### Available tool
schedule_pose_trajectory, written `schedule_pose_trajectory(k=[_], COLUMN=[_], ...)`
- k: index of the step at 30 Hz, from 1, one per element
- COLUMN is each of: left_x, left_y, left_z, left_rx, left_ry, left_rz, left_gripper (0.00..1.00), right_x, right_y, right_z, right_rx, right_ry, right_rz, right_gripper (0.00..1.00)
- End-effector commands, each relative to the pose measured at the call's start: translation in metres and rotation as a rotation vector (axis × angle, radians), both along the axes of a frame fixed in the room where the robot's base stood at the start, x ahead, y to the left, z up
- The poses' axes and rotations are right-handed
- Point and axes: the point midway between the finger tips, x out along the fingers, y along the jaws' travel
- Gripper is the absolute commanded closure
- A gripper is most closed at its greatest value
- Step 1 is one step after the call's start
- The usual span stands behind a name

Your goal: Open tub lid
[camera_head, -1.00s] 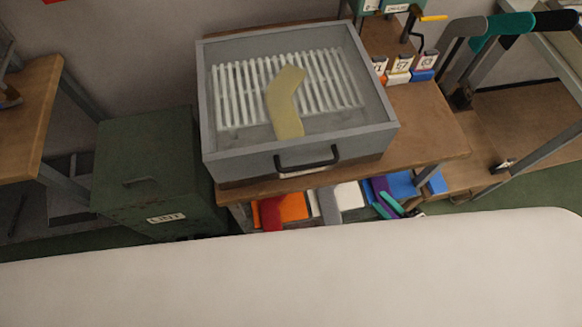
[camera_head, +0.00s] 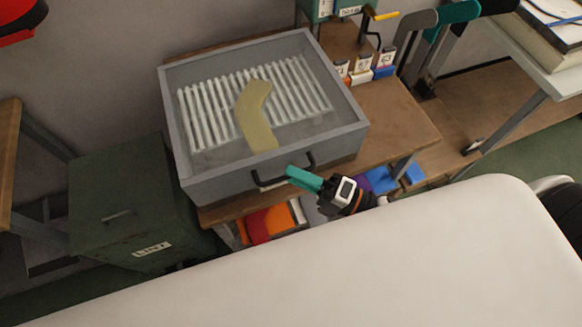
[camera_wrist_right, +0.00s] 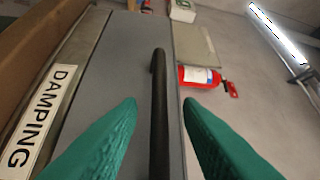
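The tub (camera_head: 225,182) is a grey box with a clear lid (camera_head: 215,85) that lies shut over it. Through the lid show a white slatted rack and a yellowish sock-shaped board (camera_head: 254,115). A black bar handle (camera_head: 262,184) is on the front face. My right gripper (camera_head: 290,173), with teal fingers, reaches the right part of the handle. In the right wrist view the open fingers (camera_wrist_right: 159,102) stand either side of the handle (camera_wrist_right: 159,130), with gaps on both sides. My left gripper is not in view.
A dark green lint bin (camera_head: 118,205) stands left of the tub. The wooden bench (camera_head: 400,115) carries small numbered boxes behind. Coloured items lie on the shelf below.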

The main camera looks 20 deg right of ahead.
Motion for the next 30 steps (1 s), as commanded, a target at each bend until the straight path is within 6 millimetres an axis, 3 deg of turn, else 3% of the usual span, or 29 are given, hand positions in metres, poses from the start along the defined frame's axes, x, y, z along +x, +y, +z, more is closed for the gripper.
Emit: schedule_pose_trajectory(k=[6, 14, 21, 30], left_x=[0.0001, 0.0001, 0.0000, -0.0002], left_y=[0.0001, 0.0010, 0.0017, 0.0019], left_z=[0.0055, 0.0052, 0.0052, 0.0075], left_rx=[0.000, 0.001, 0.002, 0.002], left_ry=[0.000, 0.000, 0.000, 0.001], left_rz=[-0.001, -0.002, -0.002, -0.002], left_gripper=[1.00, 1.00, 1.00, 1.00], right_x=[0.0111, 0.0117, 0.0116, 0.0118], right_y=[0.0121, 0.0128, 0.0126, 0.0122], right_z=[0.0024, 0.0014, 0.0015, 0.0042], right_rx=[0.001, 0.000, 0.001, -0.001], right_ry=[0.001, 0.003, 0.002, 0.002], right_rz=[0.000, -0.001, -0.001, 0.000], right_gripper=[0.67, 0.67, 1.00, 1.00])
